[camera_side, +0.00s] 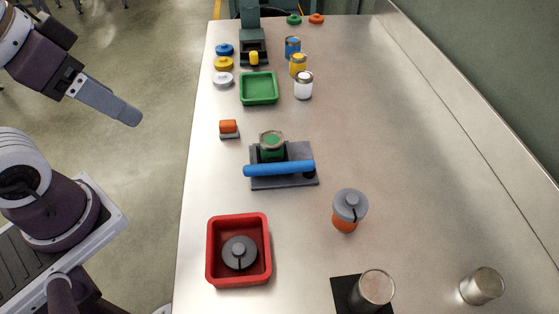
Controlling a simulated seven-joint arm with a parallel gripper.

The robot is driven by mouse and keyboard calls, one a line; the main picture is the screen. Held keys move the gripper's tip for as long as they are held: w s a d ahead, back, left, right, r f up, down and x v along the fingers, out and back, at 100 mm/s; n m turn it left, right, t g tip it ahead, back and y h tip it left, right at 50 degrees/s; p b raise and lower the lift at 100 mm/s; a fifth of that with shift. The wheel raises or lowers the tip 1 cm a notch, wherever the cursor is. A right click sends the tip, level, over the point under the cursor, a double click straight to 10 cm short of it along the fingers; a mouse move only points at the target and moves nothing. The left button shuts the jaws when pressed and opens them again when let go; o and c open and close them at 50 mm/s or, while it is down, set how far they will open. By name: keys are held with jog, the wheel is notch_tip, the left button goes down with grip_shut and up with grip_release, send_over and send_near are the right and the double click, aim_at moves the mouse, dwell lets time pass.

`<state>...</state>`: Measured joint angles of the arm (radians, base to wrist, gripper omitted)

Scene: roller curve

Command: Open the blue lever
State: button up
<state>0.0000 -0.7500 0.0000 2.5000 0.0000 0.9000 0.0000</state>
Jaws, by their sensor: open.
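The blue lever (279,169) is a thick blue bar lying level across the front of a dark grey base plate (290,183) in the middle of the table. A green can (271,147) stands upright in the fixture, just behind the bar. The bar's right end meets a dark round part on the plate. My gripper (132,118) is at the upper left, over the floor beyond the table's left edge. It is open, empty and well apart from the lever. Only one grey finger shows clearly.
A red tray (212,252) holding a grey knobbed disc stands in front; an orange-and-grey jar (346,215) is at its right. A green tray (259,100) and several cans stand behind. The table's right side is mostly clear.

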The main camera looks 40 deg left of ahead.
jog(key=c, duration=0.3)
jog(key=w, duration=0.1)
jog(key=w+d+m+g, duration=0.1)
jog(key=w+m, duration=0.1)
jog(key=w, duration=0.1)
jog(key=shift+w+d+f, duration=0.1)
jog(key=shift+d+f, duration=0.05)
jog(key=shift+d, duration=0.1)
jog(key=shift+c, duration=1)
jog(key=m+g, duration=0.4)
jog(key=m, duration=0.3)
send_over(253, 166)
notch_tip(253, 166, down, 12)
jog(key=shift+a+r, duration=0.1)
jog(key=shift+r, duration=0.05)
jog(key=shift+g, duration=0.3)
notch_tip(253, 166, down, 8)
jog(key=shift+r, duration=0.1)
grip_shut()
